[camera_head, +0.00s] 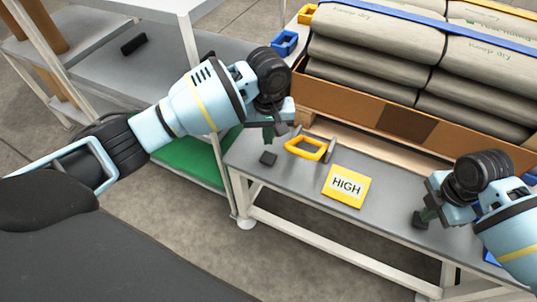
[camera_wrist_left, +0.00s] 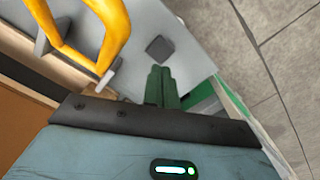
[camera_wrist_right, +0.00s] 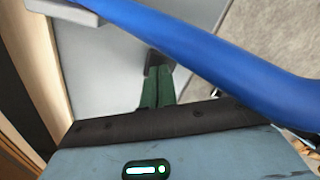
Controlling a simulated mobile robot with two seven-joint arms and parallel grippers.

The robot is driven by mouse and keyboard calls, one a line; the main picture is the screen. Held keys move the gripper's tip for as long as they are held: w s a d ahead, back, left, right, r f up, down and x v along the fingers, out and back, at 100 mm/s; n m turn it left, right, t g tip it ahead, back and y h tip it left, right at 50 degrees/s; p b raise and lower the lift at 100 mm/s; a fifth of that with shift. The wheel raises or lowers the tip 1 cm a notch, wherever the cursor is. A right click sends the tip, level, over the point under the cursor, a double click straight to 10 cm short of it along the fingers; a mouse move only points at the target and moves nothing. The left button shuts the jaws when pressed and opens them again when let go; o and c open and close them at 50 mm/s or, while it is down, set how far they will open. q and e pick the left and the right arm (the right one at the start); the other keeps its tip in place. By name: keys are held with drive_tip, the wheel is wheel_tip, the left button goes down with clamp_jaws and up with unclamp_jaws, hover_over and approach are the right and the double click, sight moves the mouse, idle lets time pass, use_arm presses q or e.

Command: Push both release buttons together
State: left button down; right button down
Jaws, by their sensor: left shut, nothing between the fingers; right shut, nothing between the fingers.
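One release button, a small dark square block (camera_head: 268,158), lies on the grey table top near its left end. It also shows in the left wrist view (camera_wrist_left: 160,47), just beyond my left fingertips. My left gripper (camera_head: 269,136) is shut and empty, a little above and behind this button, seemingly apart from it. A second dark block (camera_head: 418,220), the other button, is at the right of the table. My right gripper (camera_head: 428,215) is shut and empty beside it. In the right wrist view its fingertips (camera_wrist_right: 158,70) are close to the partly hidden block; contact cannot be told.
A yellow handle (camera_head: 322,150) stands right of the left button; a blue handle (camera_wrist_right: 220,60) crosses close to my right fingers. A yellow HIGH sign (camera_head: 346,187) lies between the buttons. Stacked sacks (camera_head: 370,60) in a brown tray stand behind. The table's front edge is clear.

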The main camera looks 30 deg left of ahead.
use_arm(q)
drive_tip(key=shift+r, duration=0.7)
